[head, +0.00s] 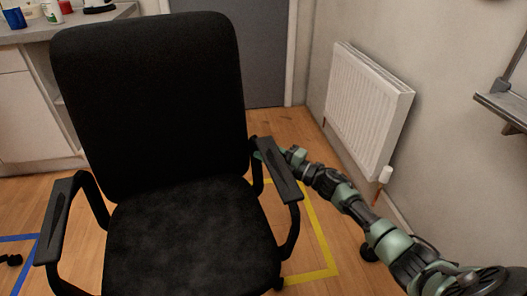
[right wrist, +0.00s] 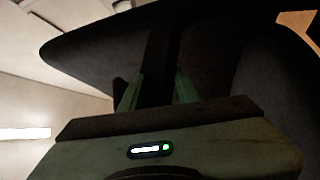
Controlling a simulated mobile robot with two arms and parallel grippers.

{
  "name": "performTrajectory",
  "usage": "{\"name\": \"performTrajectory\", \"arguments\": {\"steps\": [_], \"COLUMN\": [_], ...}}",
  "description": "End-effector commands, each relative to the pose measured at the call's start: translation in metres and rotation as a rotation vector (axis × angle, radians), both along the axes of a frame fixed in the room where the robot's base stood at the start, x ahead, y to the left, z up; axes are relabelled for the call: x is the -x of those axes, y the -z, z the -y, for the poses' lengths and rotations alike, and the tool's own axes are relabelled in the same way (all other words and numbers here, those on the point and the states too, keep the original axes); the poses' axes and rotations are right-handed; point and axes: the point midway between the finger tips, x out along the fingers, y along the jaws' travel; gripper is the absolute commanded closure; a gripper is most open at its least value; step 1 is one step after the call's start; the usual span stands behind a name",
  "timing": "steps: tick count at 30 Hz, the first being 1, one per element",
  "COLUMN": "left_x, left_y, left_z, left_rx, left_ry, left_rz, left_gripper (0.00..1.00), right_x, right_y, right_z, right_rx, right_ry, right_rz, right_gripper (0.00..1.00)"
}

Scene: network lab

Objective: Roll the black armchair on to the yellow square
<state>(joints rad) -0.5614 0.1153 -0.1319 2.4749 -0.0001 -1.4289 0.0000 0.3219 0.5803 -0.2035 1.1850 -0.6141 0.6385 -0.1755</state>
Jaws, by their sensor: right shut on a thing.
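The black armchair (head: 165,110) stands in front of me with its seat (head: 190,235) towards me and its backrest at the far side. The yellow square (head: 321,230) is a taped outline on the wooden floor; its right side and near right corner show beyond the chair's right armrest (head: 283,178). The chair hides the rest of it and most of its own base. My right gripper (head: 268,150) is shut on that armrest near its far end. In the right wrist view, the gripper's two green fingers (right wrist: 158,90) have a dark chair part between them. My left gripper is out of view.
A white radiator (head: 365,105) hangs on the right wall, close to my right arm. A grey door (head: 265,50) is behind the chair. A counter (head: 25,90) stands at the left. Blue tape (head: 20,238) and a black caster (head: 12,260) are on the floor at left.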

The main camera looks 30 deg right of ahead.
Motion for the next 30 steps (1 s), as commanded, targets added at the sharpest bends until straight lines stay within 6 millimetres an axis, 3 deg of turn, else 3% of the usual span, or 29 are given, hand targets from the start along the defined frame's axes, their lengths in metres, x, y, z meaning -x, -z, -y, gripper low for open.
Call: {"name": "performTrajectory", "arguments": {"steps": [1, 3, 14, 24, 30], "left_x": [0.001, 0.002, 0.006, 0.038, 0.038], "left_y": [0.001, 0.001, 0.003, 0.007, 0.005], "left_z": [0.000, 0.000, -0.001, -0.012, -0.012], "left_rx": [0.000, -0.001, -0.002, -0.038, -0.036], "left_ry": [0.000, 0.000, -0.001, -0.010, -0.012], "left_rz": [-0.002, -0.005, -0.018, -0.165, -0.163], "left_gripper": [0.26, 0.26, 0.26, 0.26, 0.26], "right_x": [0.000, 0.000, 0.002, 0.046, 0.064], "right_y": [-0.001, -0.001, 0.000, 0.006, 0.009], "right_z": [0.001, 0.001, 0.001, 0.028, 0.039], "right_rx": [0.003, 0.003, 0.001, 0.003, 0.003], "right_ry": [0.002, 0.001, -0.001, 0.001, 0.001], "right_rz": [0.002, 0.001, 0.000, -0.003, -0.001], "right_gripper": [0.64, 0.44, 0.44, 0.44, 0.44]}}
